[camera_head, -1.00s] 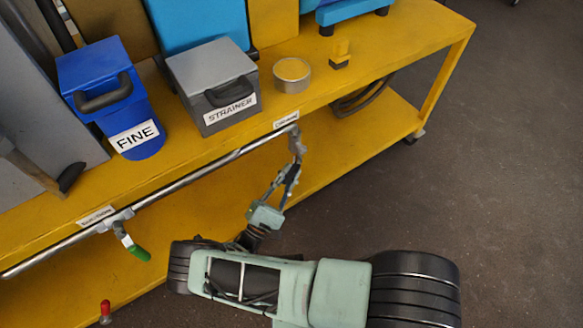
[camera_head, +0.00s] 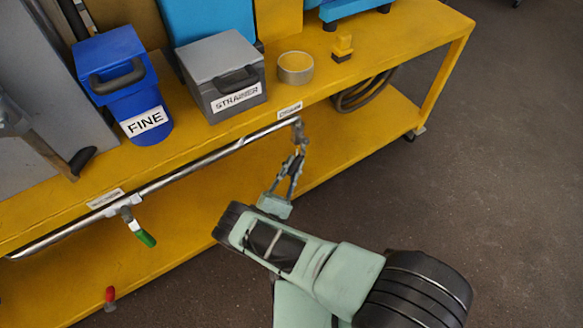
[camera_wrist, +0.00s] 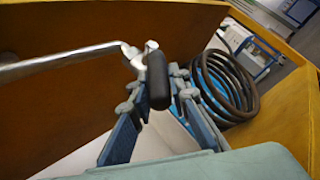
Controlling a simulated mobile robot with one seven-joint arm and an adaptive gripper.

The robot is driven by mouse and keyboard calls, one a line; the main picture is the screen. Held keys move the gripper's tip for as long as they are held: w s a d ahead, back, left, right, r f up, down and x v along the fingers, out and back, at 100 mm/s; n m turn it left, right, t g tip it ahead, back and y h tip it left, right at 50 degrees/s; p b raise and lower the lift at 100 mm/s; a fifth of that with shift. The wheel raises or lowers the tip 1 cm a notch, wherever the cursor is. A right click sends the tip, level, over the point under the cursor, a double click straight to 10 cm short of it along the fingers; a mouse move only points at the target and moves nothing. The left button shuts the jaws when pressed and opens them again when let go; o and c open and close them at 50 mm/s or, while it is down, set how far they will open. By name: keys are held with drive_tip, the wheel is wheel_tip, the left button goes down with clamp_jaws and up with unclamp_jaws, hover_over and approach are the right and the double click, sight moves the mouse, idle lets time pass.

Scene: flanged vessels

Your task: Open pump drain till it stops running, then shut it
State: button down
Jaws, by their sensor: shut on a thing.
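A metal pipe (camera_head: 190,178) runs along the front edge of the yellow bench. At its right end is a small valve with a black handle (camera_wrist: 157,80), below a small label (camera_head: 290,110) too small to read. My gripper (camera_head: 299,140) is at this right end, and its fingers (camera_wrist: 155,85) are shut on the black handle in the wrist view. In the head view the handle is mostly hidden by the fingers. A green-handled valve (camera_head: 144,237) hangs from the pipe further left, under another unreadable label. No running liquid is visible.
On the bench stand a blue FINE bin (camera_head: 122,85), a grey STRAINER box (camera_head: 222,82), a round tin (camera_head: 295,68) and a small yellow block (camera_head: 342,48). A red handle (camera_head: 110,296) is low left. A coiled hose (camera_wrist: 222,80) lies beneath. Floor at right is clear.

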sight(296, 161)
drive_tip(key=shift+s+d+r+h, duration=0.15)
drive_tip(key=shift+s+d+h, duration=0.1)
drive_tip(key=shift+d+h, duration=0.25)
drive_tip(key=c, duration=2)
unclamp_jaws()
drive_tip(key=shift+r, duration=0.1)
drive_tip(key=shift+c, duration=0.2)
drive_tip(key=shift+o, duration=1.1)
drive_tip(key=shift+a, duration=0.1)
drive_tip(key=shift+a+y, duration=0.1)
drive_tip(key=shift+y, duration=0.2)
drive_tip(key=shift+w+r, duration=0.1)
drive_tip(key=shift+r, duration=0.45)
wheel_tip(296, 161, up, 9)
drive_tip(key=shift+f, duration=0.1)
drive_tip(key=shift+c, duration=0.4)
